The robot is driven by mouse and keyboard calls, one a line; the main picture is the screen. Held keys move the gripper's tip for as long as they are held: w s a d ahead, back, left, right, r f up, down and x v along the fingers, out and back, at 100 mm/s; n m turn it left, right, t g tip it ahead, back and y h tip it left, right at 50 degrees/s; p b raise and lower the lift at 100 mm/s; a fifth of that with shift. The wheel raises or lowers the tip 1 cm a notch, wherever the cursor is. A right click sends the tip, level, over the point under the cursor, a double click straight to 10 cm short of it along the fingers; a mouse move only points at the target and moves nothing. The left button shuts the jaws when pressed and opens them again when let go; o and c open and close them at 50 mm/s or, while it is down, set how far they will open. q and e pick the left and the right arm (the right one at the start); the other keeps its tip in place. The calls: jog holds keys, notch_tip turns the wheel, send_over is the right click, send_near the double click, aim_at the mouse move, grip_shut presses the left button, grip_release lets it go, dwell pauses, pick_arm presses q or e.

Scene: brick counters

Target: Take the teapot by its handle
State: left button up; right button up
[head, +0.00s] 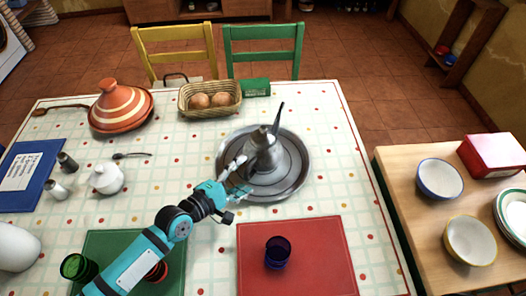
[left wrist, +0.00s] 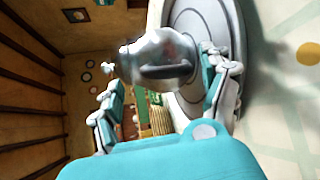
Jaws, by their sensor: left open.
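The silver metal teapot (head: 264,153) stands upright on a round metal tray (head: 291,180) on the dining table. Its thin spout points up and away to the right. In the left wrist view the teapot (left wrist: 137,55) shows with its handle (left wrist: 168,71) facing the camera. My left gripper (head: 238,176) is open at the near-left side of the teapot. In the left wrist view its fingers (left wrist: 160,88) lie to either side of the handle, with nothing visibly gripped. How close they are to the handle I cannot tell. My right gripper is not in view.
A blue cup (head: 277,252) stands on the red placemat (head: 322,262). My left forearm passes over the green placemat (head: 103,246).

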aim_at(251, 175)
pick_arm(q)
jog(key=x, duration=0.3)
jog(key=shift+w+d+f, duration=0.2)
jog(key=shift+d+f, duration=0.05)
jog(key=shift+d, duration=0.1)
jog(key=shift+w+d, duration=0.1)
jog(key=shift+w, duration=0.05)
jog(key=c, duration=1.5)
jog(key=shift+w+r, duration=0.15)
jog(key=shift+r, duration=0.15)
jog(key=shift+c, duration=0.5)
